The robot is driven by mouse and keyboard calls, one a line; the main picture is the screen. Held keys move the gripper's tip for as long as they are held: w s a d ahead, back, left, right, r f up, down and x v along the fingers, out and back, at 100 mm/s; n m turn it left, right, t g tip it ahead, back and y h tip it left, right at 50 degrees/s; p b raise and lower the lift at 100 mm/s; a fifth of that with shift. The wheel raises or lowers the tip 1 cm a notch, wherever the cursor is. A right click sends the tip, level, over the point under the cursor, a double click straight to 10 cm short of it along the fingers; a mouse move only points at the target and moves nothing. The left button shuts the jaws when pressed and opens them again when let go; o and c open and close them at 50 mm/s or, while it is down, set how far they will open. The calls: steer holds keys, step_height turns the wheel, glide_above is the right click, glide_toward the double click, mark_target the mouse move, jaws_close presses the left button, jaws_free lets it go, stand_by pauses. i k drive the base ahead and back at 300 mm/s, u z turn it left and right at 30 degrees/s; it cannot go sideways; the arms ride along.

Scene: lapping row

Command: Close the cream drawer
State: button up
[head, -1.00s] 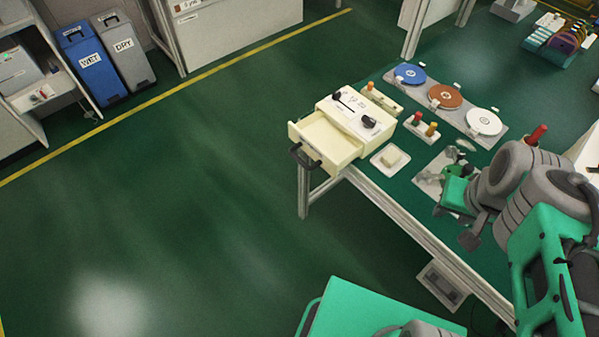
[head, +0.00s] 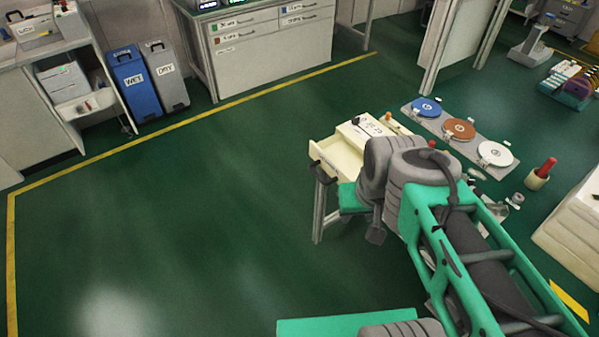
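The cream drawer (head: 335,157) is pulled out from the left side of a cream cabinet (head: 366,130) on the green-topped bench. Its inside shows from above, and its dark handle (head: 322,172) is on the outer front. My arm's grey wrist covers the cabinet's right part and some of the drawer's near side.
Blue, brown and white discs (head: 459,129) lie on a grey strip behind the cabinet. A red-handled tool (head: 541,173) stands to the right. Blue and grey bins (head: 134,82) stand far left. The green floor (head: 200,210) left of the bench is clear.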

mark_target(343, 161)
steer(key=i, duration=0.5)
steer(key=u, duration=1.85)
steer(key=k, duration=0.4)
steer(key=u, duration=0.65)
